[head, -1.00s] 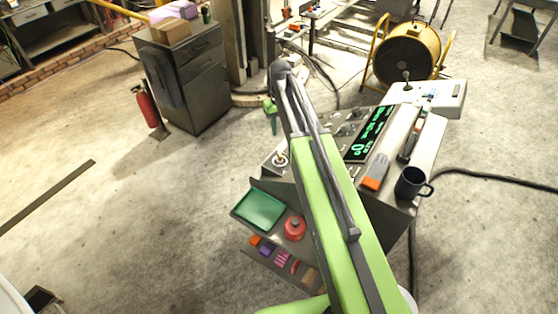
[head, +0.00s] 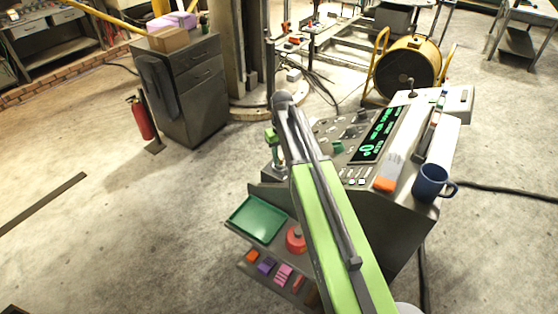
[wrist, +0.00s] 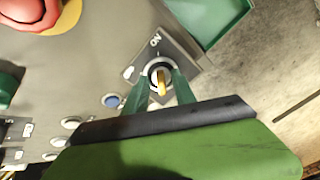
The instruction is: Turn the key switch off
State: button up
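The key switch shows in the wrist view as a silver ring with a yellow key (wrist: 162,88) in it, on a dark plate marked ON. The key lies roughly in line with the ON mark; the plate's other markings are hidden. My gripper (wrist: 160,78) is over the switch, its dark green fingers on the left and right of the key with a gap between them. I cannot tell whether either finger touches it. In the head view my gripper (head: 277,160) is at the console's left corner and hides the switch.
The console (head: 400,215) carries a blue mug (head: 432,184), an orange-ended tool (head: 388,175) and a lit green display (head: 378,135). The wrist view shows a red button (wrist: 22,10) and a blue button (wrist: 111,101) nearby. A green tray (head: 257,219) sits on a lower shelf.

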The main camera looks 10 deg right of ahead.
jog(key=shift+s+r, duration=0.1)
jog(key=shift+r, duration=0.3)
jog(key=c, duration=0.5)
grip_shut()
jog(key=shift+w+a, duration=0.15)
jog(key=shift+w, duration=0.25)
